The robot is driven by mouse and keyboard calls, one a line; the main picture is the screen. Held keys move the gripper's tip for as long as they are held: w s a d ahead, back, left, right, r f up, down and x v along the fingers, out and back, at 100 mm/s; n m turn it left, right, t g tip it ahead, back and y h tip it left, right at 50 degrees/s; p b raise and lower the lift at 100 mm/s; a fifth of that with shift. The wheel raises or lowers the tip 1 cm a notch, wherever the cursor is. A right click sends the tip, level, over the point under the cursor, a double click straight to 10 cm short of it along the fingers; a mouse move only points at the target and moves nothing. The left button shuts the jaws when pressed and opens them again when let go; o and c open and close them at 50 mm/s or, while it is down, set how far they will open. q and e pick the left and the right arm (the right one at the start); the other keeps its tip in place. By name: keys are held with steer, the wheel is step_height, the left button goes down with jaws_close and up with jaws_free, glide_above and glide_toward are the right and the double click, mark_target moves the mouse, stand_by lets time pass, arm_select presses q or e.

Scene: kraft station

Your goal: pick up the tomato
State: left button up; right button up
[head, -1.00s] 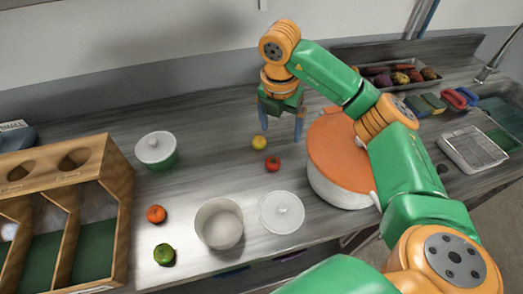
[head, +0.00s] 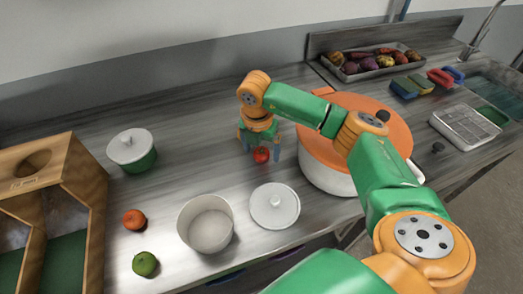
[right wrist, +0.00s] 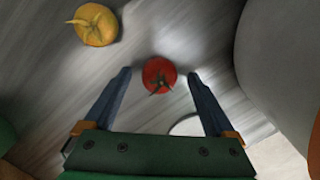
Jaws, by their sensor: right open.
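The red tomato (head: 261,155) stands on the grey counter, left of the big pot. It also shows in the right wrist view (right wrist: 159,82), stem towards the camera, between the fingertips. My right gripper (head: 262,151) is open and points down over the tomato, a finger on each side. In the right wrist view my right gripper (right wrist: 160,73) has gaps between both fingers and the tomato, so it holds nothing. My left gripper is in neither view.
A yellow tomato-like fruit (right wrist: 95,24) lies close by, hidden in the head view. The large white pot with an orange lid (head: 325,168) stands right of the gripper. A white lid (head: 275,206), an open pot (head: 206,226), an orange fruit (head: 134,219) and a green fruit (head: 145,264) lie in front.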

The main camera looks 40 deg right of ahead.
steer(key=shift+f, duration=0.2)
jaws_close()
steer(key=shift+r, duration=0.1)
